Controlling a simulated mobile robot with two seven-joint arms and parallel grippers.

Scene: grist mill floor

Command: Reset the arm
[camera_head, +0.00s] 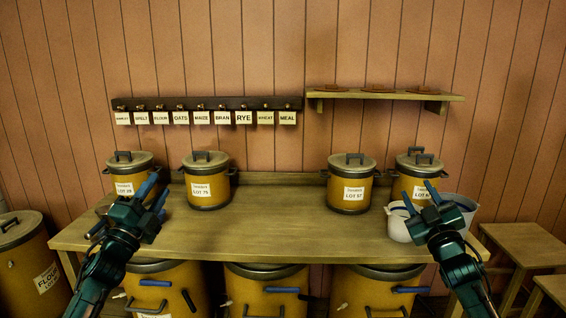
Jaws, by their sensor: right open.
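My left gripper (158,186) is in front of the left end of the wooden table. Its two blue fingers point up and away and look apart, with nothing seen between them. It overlaps the lower part of the LOT 39 pot in the picture. My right gripper (418,192) is at the table's right end, in front of the right-hand pot. Its fingers are spread and empty. Both arms come up from the bottom of the picture, bent at the wrists.
The table (270,225) carries yellow lidded pots: LOT 39 (122,168), LOT 75 (208,185), LOT 57 (350,188) and one at right (408,165). A white bucket (396,226) stands beside my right gripper. Larger bins (265,290) stand below. The table's middle is clear.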

